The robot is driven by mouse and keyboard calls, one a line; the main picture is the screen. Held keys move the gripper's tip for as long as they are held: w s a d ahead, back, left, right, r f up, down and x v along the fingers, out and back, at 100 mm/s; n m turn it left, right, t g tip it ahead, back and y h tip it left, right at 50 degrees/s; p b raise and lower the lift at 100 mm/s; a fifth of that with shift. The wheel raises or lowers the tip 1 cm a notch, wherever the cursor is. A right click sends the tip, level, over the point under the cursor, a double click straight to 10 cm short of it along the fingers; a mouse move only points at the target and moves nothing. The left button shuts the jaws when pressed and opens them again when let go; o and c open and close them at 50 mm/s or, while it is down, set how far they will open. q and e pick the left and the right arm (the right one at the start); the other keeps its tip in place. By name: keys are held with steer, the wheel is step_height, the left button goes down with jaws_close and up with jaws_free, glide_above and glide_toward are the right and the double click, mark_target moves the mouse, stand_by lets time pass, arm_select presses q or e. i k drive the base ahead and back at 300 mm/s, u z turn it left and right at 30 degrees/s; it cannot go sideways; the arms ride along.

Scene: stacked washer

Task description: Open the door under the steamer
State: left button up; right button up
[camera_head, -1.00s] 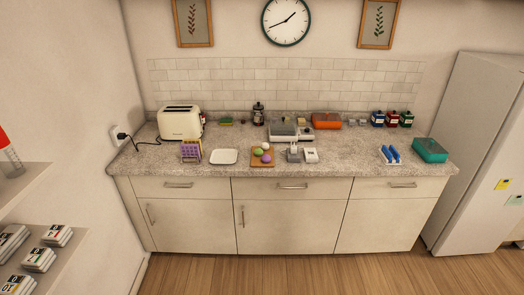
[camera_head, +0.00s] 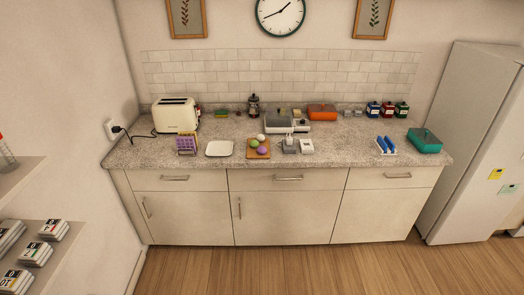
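A grey and white boxy appliance (camera_head: 287,122), which may be the steamer, stands on the counter towards the back, near the middle. I cannot tell its kind for sure. Below that part of the counter is the middle cabinet door (camera_head: 285,215), cream and shut flush. Its upright metal handle (camera_head: 239,208) is near the door's left edge. A shut drawer (camera_head: 265,181) with a horizontal handle (camera_head: 288,179) lies between the counter and this door. Neither of my grippers shows in the head view.
The left door (camera_head: 185,217) and right door (camera_head: 380,216) are shut too. A toaster (camera_head: 176,115), plate (camera_head: 219,149) and teal box (camera_head: 424,140) stand on the counter (camera_head: 340,161). A shelf (camera_head: 15,180) is at left, a fridge (camera_head: 470,140) at right. The wooden floor (camera_head: 290,268) in front is clear.

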mark_target(270, 217)
steer(key=u, duration=0.7)
steer(key=i, duration=1.15)
steer(key=z, duration=0.15)
